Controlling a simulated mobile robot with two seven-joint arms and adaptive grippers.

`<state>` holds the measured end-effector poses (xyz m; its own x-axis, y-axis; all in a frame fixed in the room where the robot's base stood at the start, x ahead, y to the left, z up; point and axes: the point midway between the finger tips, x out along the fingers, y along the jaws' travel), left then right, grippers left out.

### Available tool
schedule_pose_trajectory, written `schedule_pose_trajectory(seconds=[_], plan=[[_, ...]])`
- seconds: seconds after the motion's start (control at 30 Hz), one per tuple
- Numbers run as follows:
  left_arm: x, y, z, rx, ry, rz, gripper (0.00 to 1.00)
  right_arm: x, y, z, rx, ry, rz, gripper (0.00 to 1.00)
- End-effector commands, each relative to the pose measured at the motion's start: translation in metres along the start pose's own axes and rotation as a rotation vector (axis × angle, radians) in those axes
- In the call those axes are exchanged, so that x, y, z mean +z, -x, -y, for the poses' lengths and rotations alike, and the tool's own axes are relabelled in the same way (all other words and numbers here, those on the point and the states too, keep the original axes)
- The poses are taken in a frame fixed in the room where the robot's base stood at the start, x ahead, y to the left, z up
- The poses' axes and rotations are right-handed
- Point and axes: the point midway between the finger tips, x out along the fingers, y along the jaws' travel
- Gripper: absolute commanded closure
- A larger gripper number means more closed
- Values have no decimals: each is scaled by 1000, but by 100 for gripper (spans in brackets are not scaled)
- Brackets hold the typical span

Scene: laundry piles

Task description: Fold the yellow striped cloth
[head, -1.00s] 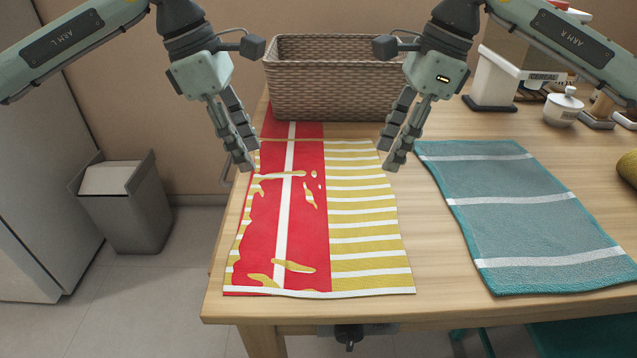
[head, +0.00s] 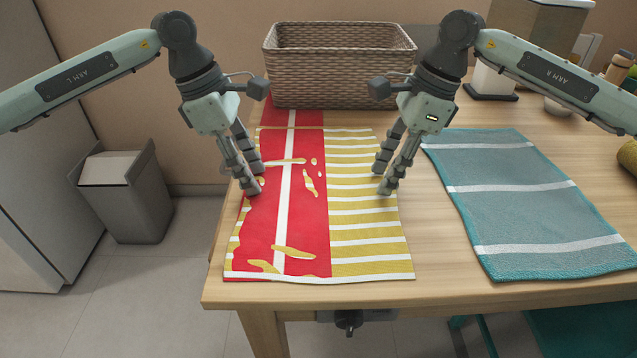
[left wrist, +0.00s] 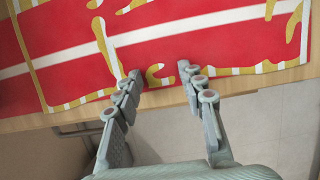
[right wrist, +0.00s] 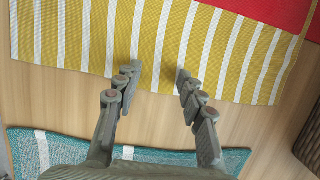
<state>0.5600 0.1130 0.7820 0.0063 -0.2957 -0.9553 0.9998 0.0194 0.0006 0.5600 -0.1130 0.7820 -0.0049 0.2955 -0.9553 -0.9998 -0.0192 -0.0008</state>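The yellow and white striped cloth (head: 370,230) lies flat on the table; it also shows in the right wrist view (right wrist: 215,45). A red cloth with a white stripe (head: 305,235) overlaps its left half, with yellow patches showing through. My left gripper (head: 256,183) is over the cloth's left edge, open in the left wrist view (left wrist: 160,78). My right gripper (head: 381,182) is at the right edge, its fingers apart in the right wrist view (right wrist: 155,78) with the cloth's edge just beyond them. I cannot tell whether the fingertips touch the cloth.
A teal cloth with white stripes (head: 515,205) lies to the right on the wooden table (head: 440,290). A wicker basket (head: 340,65) stands behind the striped cloth. A grey bin (head: 125,195) stands on the floor at left. A narrow strip of bare table separates the cloths.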

Motion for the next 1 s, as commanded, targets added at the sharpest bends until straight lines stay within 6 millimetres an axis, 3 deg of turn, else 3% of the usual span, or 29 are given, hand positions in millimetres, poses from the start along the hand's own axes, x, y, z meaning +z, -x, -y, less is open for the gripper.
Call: schedule_pose_trajectory(seconds=[0.63,1.0], plan=[[-1,-4,0,-2,1,-2,100,0,-3,0,2,0,-1,100],[-1,-4,0,-3,1,-3,100,-1,-4,0,2,-1,-2,100]])
